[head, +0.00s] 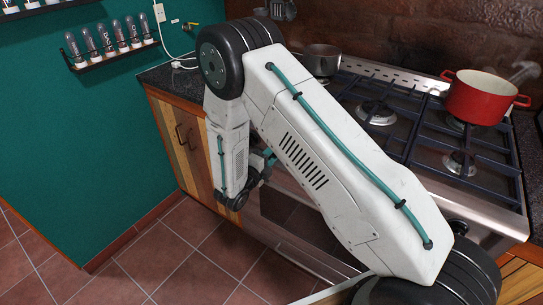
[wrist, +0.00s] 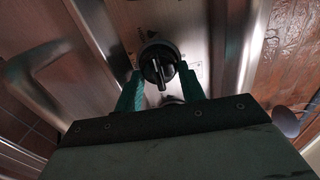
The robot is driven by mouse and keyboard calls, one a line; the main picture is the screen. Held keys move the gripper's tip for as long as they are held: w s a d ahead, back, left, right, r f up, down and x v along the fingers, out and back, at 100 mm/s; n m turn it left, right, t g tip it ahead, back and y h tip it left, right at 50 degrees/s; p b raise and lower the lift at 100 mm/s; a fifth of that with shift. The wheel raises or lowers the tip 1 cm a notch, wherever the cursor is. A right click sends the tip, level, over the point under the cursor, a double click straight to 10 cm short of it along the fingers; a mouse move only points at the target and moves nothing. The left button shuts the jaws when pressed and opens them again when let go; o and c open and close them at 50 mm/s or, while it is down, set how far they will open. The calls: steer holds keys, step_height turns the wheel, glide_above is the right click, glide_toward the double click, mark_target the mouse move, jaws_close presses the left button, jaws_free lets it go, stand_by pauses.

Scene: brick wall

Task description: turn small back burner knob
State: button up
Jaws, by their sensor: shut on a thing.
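A dark round stove knob (wrist: 158,66) with a raised grip bar shows on the metal control panel (wrist: 193,35) in the wrist view. My gripper (wrist: 160,76) has its two teal fingers on either side of this knob, shut on it. Part of a second round knob-like shape (wrist: 171,101) shows between the fingers, lower down. I cannot tell from markings which burner the held knob serves. In the head view my gripper (head: 268,158) is partly visible at the stove front, and my arm hides the knobs.
The stove top carries a small grey pot (head: 322,60) at the back left and a red pot (head: 481,97) at the right. A long metal handle (wrist: 45,62) lies left of the panel. Wooden cabinets (head: 180,140) stand left of the stove; the tiled floor in front is clear.

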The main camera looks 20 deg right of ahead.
steer(key=shift+a, duration=0.1)
stand_by(0.4)
steer(key=o, duration=1)
steer(key=shift+c, duration=0.2)
